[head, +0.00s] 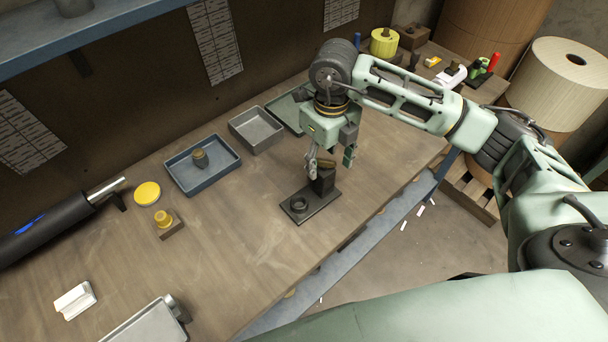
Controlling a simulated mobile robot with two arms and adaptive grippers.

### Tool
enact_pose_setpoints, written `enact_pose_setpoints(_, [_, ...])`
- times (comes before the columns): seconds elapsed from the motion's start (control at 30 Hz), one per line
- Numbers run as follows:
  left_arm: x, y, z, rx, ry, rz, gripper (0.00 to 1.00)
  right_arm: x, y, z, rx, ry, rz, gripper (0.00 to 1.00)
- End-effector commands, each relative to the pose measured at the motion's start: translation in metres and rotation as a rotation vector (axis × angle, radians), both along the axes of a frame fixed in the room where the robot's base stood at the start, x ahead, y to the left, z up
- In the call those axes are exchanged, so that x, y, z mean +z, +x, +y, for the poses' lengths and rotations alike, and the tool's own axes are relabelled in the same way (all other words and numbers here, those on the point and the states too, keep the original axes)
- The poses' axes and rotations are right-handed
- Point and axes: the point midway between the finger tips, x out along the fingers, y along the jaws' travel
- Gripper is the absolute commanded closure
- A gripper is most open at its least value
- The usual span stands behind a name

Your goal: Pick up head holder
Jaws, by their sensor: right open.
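A black stand (318,201) with a flat base, a low ring at its left end and an upright post (325,181) at its right end stands near the table's front edge. A small brass-coloured piece (326,163) sits on top of the post. I cannot tell for certain which of these parts is the head holder. My right gripper (330,159) points down over the post. Its fingers are open, one on each side of the brass piece; I cannot tell if they touch it. My left gripper is not in view.
The table's middle is clear.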

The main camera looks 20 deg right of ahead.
Motion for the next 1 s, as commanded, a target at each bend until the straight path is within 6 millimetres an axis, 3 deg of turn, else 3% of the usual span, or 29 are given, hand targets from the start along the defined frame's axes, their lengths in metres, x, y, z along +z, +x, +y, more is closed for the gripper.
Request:
enact_pose_setpoints(0.17, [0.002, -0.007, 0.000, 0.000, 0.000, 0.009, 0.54, -0.006, -0.001, 0.000, -0.001, 0.001, 0.003, 0.45])
enact_pose_setpoints(0.5, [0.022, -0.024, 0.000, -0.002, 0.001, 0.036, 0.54, -0.043, -0.007, 0.001, 0.000, 0.000, 0.006, 0.45])
enact_pose_setpoints(0.73, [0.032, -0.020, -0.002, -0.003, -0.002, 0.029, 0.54, -0.074, -0.008, 0.002, 0.000, 0.001, 0.002, 0.45])
enact_pose_setpoints(1.0, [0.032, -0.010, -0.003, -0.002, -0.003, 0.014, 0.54, -0.079, -0.007, 0.002, 0.001, 0.002, 0.001, 0.45])
